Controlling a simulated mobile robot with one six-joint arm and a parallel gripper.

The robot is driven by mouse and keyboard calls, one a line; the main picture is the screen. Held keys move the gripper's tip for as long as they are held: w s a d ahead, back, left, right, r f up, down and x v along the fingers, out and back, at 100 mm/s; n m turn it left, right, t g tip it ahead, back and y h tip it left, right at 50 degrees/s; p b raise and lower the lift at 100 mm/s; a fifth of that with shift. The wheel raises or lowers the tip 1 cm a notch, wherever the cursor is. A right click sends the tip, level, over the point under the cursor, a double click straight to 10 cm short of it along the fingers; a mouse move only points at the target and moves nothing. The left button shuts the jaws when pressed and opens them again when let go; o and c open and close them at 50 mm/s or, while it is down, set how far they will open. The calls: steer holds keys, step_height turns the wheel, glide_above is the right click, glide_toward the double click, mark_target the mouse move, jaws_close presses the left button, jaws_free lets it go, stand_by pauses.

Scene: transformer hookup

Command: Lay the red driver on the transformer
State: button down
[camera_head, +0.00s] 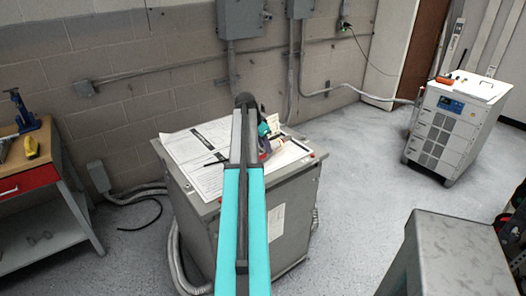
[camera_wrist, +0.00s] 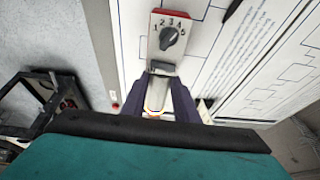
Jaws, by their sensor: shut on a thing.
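The transformer is the grey cabinet (camera_head: 202,206) in the middle of the head view, with papers on its top. My gripper (camera_wrist: 162,80) is low over that top. Its dark fingers are shut on a small pale, grey-ended thing (camera_wrist: 160,92), mostly hidden by the fingers; I cannot tell whether it is the red driver. In the head view my arm hides part of the transformer top. A small orange-red tool (camera_head: 444,80) lies on the white cabinet at the right.
Printed sheets (camera_head: 198,158) cover much of the transformer's left top. The white cabinet (camera_head: 455,120) stands at the back right. A workbench (camera_head: 62,182) with a blue vise (camera_head: 24,112) and a yellow tool (camera_head: 31,147) is at the left. Conduits run along the wall; open floor lies between the cabinets.

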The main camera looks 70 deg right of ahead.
mark_target(261, 149)
steer(key=shift+w+d+f+p, duration=0.2)
steer(key=shift+w+f+p, duration=0.3)
steer(key=shift+f, duration=0.35)
steer(key=shift+a+f, duration=0.15)
steer(key=shift+f, duration=0.7)
steer(key=c, duration=1.4)
jaws_free()
steer(key=shift+f, duration=0.15)
steer(key=shift+w+a+r, duration=0.1)
steer(key=shift+w+r, duration=0.05)
steer(key=shift+r, duration=0.5)
steer(key=b+v, duration=0.3)
steer(key=v, duration=0.8)
steer(key=shift+w+a, duration=0.2)
steer(key=shift+a, duration=0.05)
steer(key=shift+w+a+r, duration=0.1)
steer(key=shift+a+r, duration=0.15)
steer(key=shift+r, duration=0.35)
